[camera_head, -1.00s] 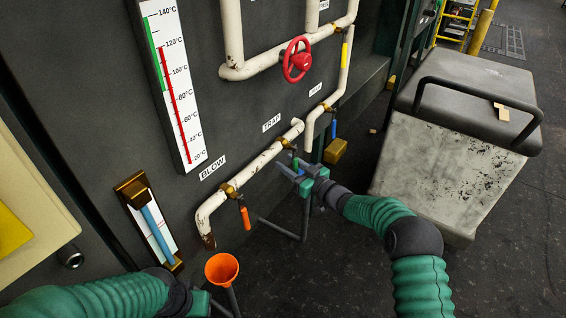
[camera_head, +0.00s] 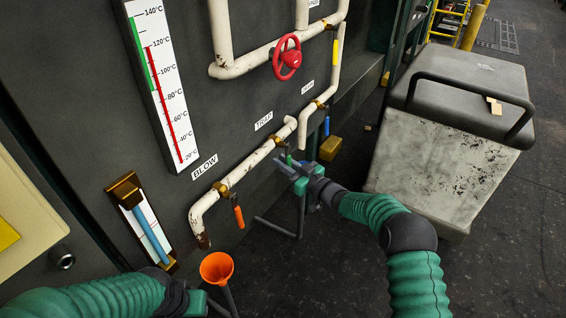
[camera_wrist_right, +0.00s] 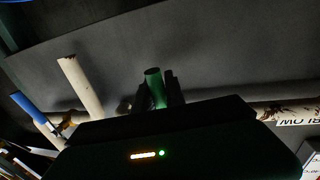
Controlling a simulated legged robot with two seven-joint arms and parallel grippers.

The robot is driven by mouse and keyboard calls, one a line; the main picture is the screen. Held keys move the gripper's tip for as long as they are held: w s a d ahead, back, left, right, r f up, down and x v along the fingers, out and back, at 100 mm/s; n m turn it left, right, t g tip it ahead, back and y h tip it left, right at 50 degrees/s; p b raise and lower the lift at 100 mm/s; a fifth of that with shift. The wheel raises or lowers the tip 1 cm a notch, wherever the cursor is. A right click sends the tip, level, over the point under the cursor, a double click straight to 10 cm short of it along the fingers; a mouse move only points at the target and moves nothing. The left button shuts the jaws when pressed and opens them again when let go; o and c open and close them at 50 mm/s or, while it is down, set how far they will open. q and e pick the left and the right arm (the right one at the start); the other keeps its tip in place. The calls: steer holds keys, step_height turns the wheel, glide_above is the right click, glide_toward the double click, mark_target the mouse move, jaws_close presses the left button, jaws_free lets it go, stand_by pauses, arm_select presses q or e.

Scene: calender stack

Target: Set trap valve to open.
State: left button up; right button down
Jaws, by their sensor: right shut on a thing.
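The trap valve is a brass fitting (camera_head: 278,139) on the beige pipe under the TRAP label (camera_head: 263,121). Its green handle (camera_head: 289,158) points down and away from the pipe, with its lower part hidden by my right gripper (camera_head: 282,164). In the right wrist view the green handle (camera_wrist_right: 154,86) stands between the two dark fingers of my right gripper (camera_wrist_right: 160,92), which is shut on it.
The orange blow handle (camera_head: 239,216) hangs to the left, above the orange funnel (camera_head: 216,268). The blue drain handle (camera_head: 327,126) and red wheel (camera_head: 287,57) are further up and right. Grey rods (camera_head: 278,229) stand below my right gripper.

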mark_target(288, 154)
steer(key=shift+w+r, duration=0.1)
steer(key=shift+r, duration=0.15)
stand_by(0.6)
steer(key=n+b, duration=0.1)
steer(key=w+d+n+b, duration=0.1)
steer(key=n+b, duration=0.1)
steer(key=w+n+y+b, duration=0.1)
steer(key=n+b, duration=0.1)
steer(key=shift+w+d+r, duration=0.25)
steer(key=shift+d+r, duration=0.1)
steer(key=shift+w+d+r+n+t+y+b, duration=0.15)
steer(key=shift+w+r+n+b, duration=0.15)
steer(key=shift+n, duration=0.3)
steer(key=shift+w+d+r+n+t+y+b, duration=0.15)
steer(key=shift+n+b, duration=0.25)
steer(key=shift+n, duration=0.2)
steer(key=c, duration=1.4)
jaws_free()
steer(key=shift+a+f, duration=0.1)
steer(key=shift+s, duration=0.1)
